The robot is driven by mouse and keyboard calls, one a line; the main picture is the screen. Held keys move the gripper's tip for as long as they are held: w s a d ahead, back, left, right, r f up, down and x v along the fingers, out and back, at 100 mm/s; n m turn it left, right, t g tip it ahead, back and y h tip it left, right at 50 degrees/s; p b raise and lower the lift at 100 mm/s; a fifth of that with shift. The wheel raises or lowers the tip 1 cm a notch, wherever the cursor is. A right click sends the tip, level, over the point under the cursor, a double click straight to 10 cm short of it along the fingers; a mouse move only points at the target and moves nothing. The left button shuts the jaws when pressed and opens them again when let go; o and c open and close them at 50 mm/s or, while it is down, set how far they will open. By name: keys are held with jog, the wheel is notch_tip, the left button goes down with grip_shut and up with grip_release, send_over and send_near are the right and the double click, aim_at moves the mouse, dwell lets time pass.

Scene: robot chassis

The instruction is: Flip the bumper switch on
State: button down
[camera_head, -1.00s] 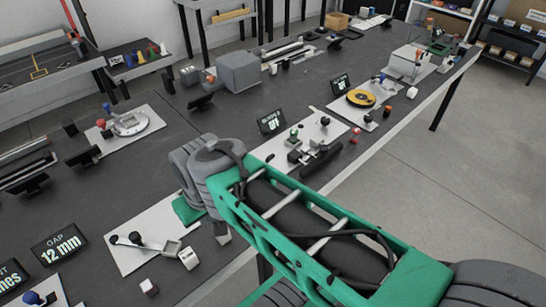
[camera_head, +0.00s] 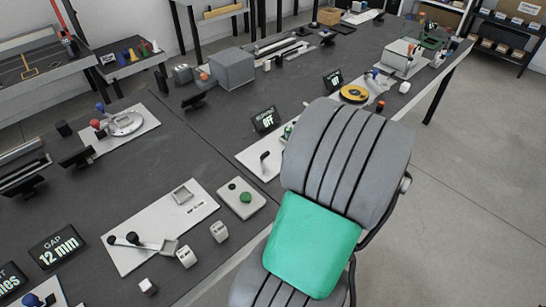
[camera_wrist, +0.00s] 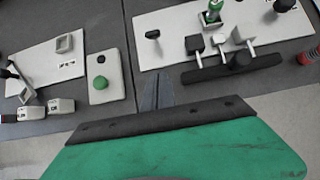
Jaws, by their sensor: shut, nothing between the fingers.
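A dark display (camera_head: 265,120) reading OFF stands behind a white plate (camera_head: 248,158) with a black lever (camera_head: 265,157). In the head view my arm hides the gripper and bar.
Left of the gripper is a pale box with a green button (camera_wrist: 100,82). Further left is a white plate (camera_wrist: 42,68) with a square frame, with small pale blocks (camera_wrist: 61,106) nearby. A red object (camera_wrist: 308,56) sits right of the bar.

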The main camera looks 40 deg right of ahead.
aim_at(265, 155)
jog(key=shift+a, duration=0.1)
jog(key=x, duration=0.9)
jog(key=shift+w+a+f, duration=0.1)
jog(key=shift+w+f, duration=0.05)
jog(key=w, duration=0.2)
jog(key=w+r, duration=0.1)
jog(key=w, duration=0.1)
jog(key=shift+r, duration=0.1)
jog(key=shift+r+p, duration=0.15)
jog(key=shift+p, duration=0.3)
